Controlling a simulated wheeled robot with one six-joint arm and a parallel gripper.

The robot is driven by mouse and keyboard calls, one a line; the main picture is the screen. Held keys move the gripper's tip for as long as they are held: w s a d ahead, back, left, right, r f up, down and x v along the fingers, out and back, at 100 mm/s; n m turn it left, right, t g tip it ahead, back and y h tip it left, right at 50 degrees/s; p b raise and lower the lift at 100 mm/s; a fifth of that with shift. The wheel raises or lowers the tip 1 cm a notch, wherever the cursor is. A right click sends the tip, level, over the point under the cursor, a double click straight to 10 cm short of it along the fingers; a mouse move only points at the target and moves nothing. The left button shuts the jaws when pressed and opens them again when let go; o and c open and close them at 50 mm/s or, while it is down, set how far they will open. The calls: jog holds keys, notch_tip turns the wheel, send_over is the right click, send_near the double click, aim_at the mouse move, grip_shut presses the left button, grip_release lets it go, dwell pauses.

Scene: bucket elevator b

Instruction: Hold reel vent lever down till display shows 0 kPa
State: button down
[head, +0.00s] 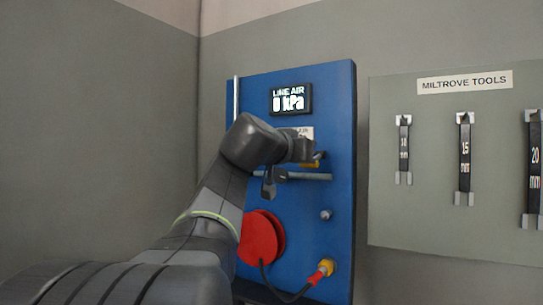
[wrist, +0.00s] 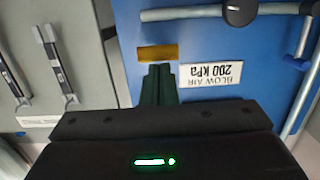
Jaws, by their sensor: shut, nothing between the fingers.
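The display (head: 291,99) on the blue panel reads "LINE AIR 0 kPa". A small yellow-orange bar (head: 311,165), apparently the vent lever, shows just below my gripper (head: 319,156) in the head view. In the wrist view, which is upside down, this yellow bar (wrist: 158,52) lies right by the tips of my gripper (wrist: 158,68). My gripper's fingers are shut together with nothing between them. I cannot tell whether they touch the bar. The red reel (head: 259,238) is low on the panel, partly behind my arm.
A grey horizontal pipe (head: 308,177) runs below the yellow bar. A dark hose with a yellow fitting (head: 327,267) hangs below. A tool board (head: 440,220) with several wrenches stands to the right.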

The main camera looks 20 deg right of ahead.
jog(key=shift+f, duration=0.15)
dwell(0.5)
jog(key=s+a+r+p, duration=0.2)
jog(key=s+a+r, duration=0.2)
jog(key=s+a, duration=0.3)
jog(key=shift+a+r+p, duration=0.35)
jog(key=shift+a+p, duration=0.05)
jog(key=shift+a, duration=0.2)
jog(key=shift+w, duration=0.1)
